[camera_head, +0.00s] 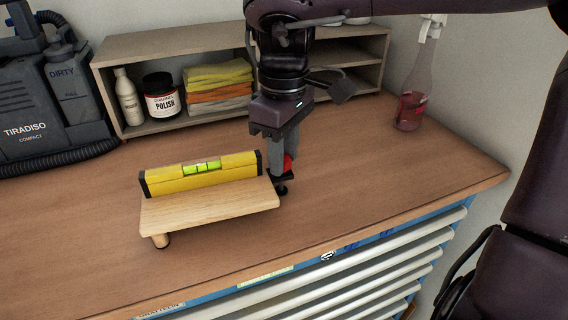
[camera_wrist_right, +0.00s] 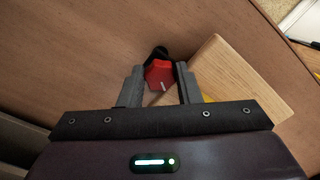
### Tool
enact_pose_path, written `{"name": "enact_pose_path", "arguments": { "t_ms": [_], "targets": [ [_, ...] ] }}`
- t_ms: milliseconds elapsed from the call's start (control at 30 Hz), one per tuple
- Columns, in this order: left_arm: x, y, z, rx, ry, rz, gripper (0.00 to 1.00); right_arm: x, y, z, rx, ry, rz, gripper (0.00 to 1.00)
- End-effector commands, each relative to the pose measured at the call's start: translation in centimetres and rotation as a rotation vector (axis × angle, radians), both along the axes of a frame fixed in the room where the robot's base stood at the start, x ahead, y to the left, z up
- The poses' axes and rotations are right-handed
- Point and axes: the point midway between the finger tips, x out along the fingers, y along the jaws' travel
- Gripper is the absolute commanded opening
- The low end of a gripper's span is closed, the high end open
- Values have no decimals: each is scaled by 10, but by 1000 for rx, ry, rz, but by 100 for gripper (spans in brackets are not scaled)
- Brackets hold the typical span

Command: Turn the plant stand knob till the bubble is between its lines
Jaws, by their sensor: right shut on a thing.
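The plant stand (camera_head: 212,207) is a low wooden board on short feet on the workbench; its corner also shows in the right wrist view (camera_wrist_right: 232,70). A yellow spirit level (camera_head: 170,184) rests along its back edge. The level's green vial (camera_head: 202,168) has dark lines, but the bubble is too small to place exactly. The red knob (camera_wrist_right: 158,74) with a pale mark is at the stand's right end. My right gripper (camera_wrist_right: 157,82) points down and is shut on the knob, one finger on each side. In the head view the knob (camera_head: 288,163) is partly hidden. My left gripper is out of view.
A wooden shelf (camera_head: 180,39) at the back holds a white bottle, a polish jar (camera_head: 161,96) and folded cloths (camera_head: 218,86). A spray bottle (camera_head: 412,95) stands at the back right. A dark cleaning machine (camera_head: 40,100) is at left. The bench front is clear.

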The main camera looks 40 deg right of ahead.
Motion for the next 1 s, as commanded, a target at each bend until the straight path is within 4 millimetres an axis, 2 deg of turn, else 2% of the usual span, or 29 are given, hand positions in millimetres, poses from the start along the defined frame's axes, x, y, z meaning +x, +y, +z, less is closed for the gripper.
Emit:
{"name": "enact_pose_path", "arguments": {
  "t_ms": [33, 300, 867, 900, 1000],
  "targets": [
    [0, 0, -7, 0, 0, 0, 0, 0, 0, -3, 1, -2, -25, 8],
    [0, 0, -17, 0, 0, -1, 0, 0, 1, -2, 1, 3, -122, 8],
    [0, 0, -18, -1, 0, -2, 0, -1, 1, -1, 1, 6, -146, 8],
    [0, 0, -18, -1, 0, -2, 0, -1, 1, -1, 1, 6, -146, 36],
    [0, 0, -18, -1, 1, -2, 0, 0, 0, -1, 0, 5, -146, 49]
  ]
}}
